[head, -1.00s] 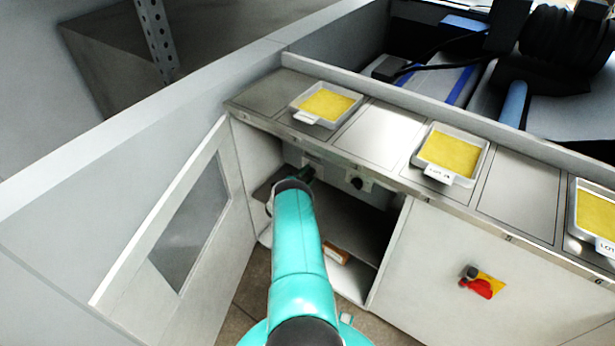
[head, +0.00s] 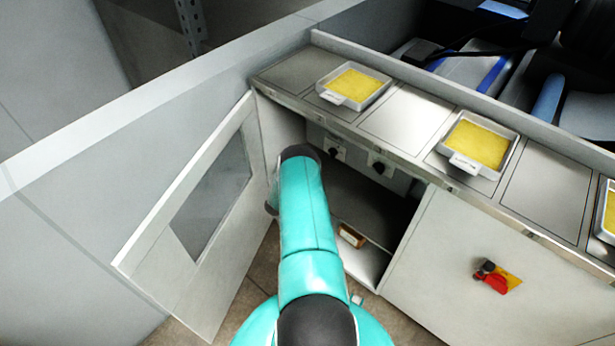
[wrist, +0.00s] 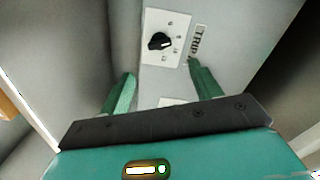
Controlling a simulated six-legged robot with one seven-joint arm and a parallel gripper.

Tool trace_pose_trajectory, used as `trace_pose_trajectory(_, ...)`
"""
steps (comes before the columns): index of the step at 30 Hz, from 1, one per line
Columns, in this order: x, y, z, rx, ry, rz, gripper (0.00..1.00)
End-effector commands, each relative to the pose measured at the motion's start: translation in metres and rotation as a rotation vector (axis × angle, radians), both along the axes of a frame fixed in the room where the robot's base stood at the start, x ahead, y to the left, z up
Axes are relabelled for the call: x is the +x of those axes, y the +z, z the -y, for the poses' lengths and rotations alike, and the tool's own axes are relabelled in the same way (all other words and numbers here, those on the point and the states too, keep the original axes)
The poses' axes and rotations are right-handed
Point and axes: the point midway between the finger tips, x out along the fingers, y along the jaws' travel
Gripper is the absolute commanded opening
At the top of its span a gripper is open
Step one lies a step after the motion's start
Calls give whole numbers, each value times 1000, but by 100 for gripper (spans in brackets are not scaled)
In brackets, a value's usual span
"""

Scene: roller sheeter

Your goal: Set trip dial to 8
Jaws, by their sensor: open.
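The trip dial (wrist: 159,41) is a black knob on a white plate with small numbers, on the grey panel in the wrist view. A TRIP label (wrist: 196,40) stands beside it. The knob's pointer aims to the right side of the picture, but I cannot read the number there. My gripper (wrist: 163,74) is open and empty, its two green fingers apart below the plate in the picture, not around the knob. In the head view two knobs show in the cabinet, a left knob (head: 333,151) and a right knob (head: 379,168). My arm hides the gripper there.
The cabinet door (head: 190,215) stands open on the left. A shelf inside holds a small brown box (head: 351,236). The counter (head: 408,112) above carries trays of yellow material. A red and yellow switch (head: 495,279) is on the front panel at right.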

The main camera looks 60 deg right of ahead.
Motion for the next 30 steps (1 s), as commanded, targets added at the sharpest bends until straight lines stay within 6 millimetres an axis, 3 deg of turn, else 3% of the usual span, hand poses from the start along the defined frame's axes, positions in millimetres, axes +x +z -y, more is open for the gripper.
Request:
trace_pose_trajectory(3, 4, 0, -19, 1, 2, -1, 64)
trace_pose_trajectory(8, 5, 0, -30, 0, 0, 0, 64)
trace_pose_trajectory(30, 5, 0, -30, 0, 0, 0, 64)
